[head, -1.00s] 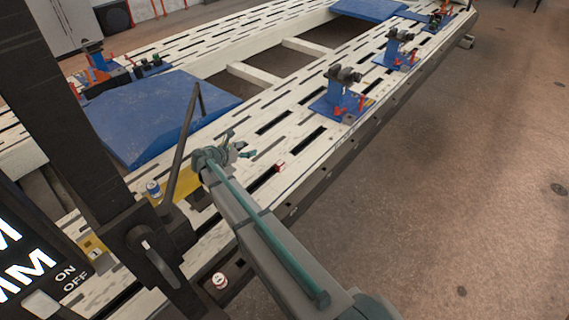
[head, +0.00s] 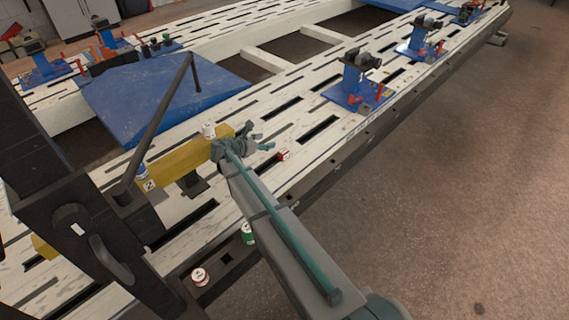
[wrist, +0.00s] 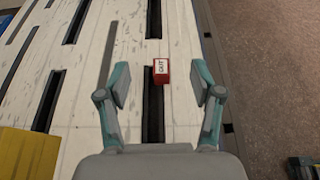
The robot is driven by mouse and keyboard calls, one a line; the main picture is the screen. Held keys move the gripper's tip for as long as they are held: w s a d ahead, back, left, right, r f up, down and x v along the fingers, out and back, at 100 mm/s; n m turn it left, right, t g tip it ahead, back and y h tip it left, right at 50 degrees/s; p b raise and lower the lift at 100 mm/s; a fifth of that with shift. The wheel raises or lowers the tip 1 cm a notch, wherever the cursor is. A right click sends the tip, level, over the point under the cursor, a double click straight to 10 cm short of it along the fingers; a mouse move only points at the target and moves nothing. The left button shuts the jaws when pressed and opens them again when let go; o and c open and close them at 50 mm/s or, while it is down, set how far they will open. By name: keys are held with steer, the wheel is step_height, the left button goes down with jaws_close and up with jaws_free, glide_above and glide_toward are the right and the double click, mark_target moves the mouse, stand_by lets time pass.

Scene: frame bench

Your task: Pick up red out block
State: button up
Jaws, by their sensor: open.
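A small red block with a white, lettered top, the red out block (head: 284,155), sits on the slotted white bench (head: 318,104). In the wrist view the red out block (wrist: 161,70) lies over or beside a dark slot, between and ahead of the fingers. My gripper (head: 262,138) is open and empty, to the left of the block in the head view. In the wrist view my gripper (wrist: 160,88) has one finger on each side of the block, with gaps on both sides. I cannot tell its height above the bench.
A yellow beam (head: 180,160) and a white can (head: 209,130) are left of my gripper. Red-and-white (head: 200,277) and green (head: 248,234) cans stand near the bench's front edge. A blue clamp stand (head: 358,92) is farther along. The bench around the block is clear.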

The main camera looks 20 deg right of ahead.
steer(key=b, duration=0.8)
glide_toward(280, 154)
steer(key=shift+d+f, duration=0.35)
steer(key=b+x, duration=0.1)
steer(key=x, duration=0.3)
steer(key=shift+w+d+f, duration=0.1)
steer(key=shift+w+d, duration=0.15)
steer(key=shift+b+x, duration=1)
steer(key=shift+x, duration=2.1)
steer(key=shift+r, duration=0.25)
jaws_close()
